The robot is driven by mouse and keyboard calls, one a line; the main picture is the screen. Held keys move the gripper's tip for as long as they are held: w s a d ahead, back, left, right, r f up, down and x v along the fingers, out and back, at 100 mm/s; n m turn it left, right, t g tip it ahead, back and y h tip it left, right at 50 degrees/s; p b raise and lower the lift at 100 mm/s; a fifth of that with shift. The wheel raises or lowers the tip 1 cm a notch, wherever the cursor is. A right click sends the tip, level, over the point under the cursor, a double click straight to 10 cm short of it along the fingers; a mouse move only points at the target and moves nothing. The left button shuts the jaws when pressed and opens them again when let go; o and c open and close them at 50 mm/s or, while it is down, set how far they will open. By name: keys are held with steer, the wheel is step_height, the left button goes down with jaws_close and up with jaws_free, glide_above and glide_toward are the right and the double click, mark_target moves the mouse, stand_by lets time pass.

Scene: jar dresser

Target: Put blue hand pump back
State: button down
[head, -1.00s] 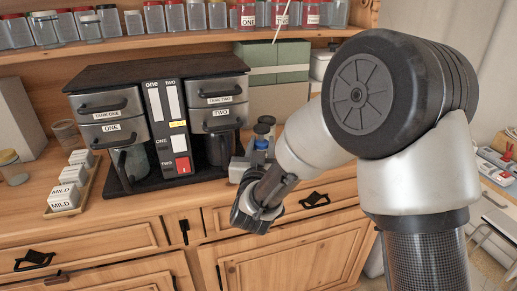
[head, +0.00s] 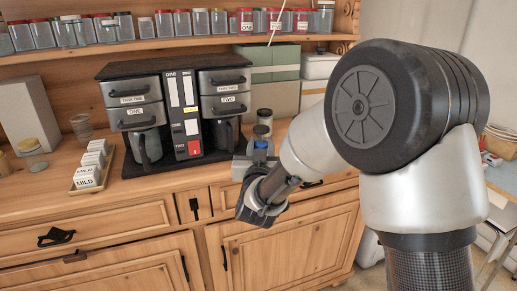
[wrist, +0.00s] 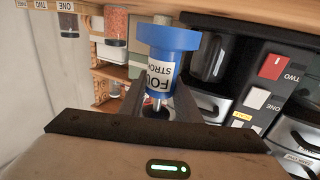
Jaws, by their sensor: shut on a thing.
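The blue hand pump (wrist: 166,62) fills the middle of the wrist view, with a wide blue end and a white label reading "FOU…" and "STRO…". My gripper (wrist: 158,103) is shut on its narrow lower part. In the head view the blue of the pump (head: 261,145) shows small at my gripper (head: 256,160), which is held in front of the counter's front edge, right of the coffee machine (head: 183,85). Most of the pump is hidden there by my gripper and arm.
Dark-lidded jars (head: 263,131) stand on the counter just behind my gripper. A tray of white MILD boxes (head: 76,186) lies left of the machine. Many jars (head: 183,24) line the shelf above. Green boxes (head: 285,62) stand at the back. The counter front is clear.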

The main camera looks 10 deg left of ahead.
steer(key=shift+d+r, duration=0.1)
steer(key=shift+d, duration=0.15)
steer(key=s+d+r+m+h+p, duration=0.1)
steer(key=d+p, duration=0.3)
steer(key=d, duration=0.9)
steer(key=s+d+r+m+h+p, duration=0.15)
steer(key=d+p, duration=0.25)
steer(key=d, duration=0.9)
steer(key=s+f, duration=0.6)
steer(key=f, duration=0.7)
steer(key=shift+s+d+n, duration=0.15)
steer(key=shift+d+n, duration=0.05)
steer(key=shift+n, duration=0.15)
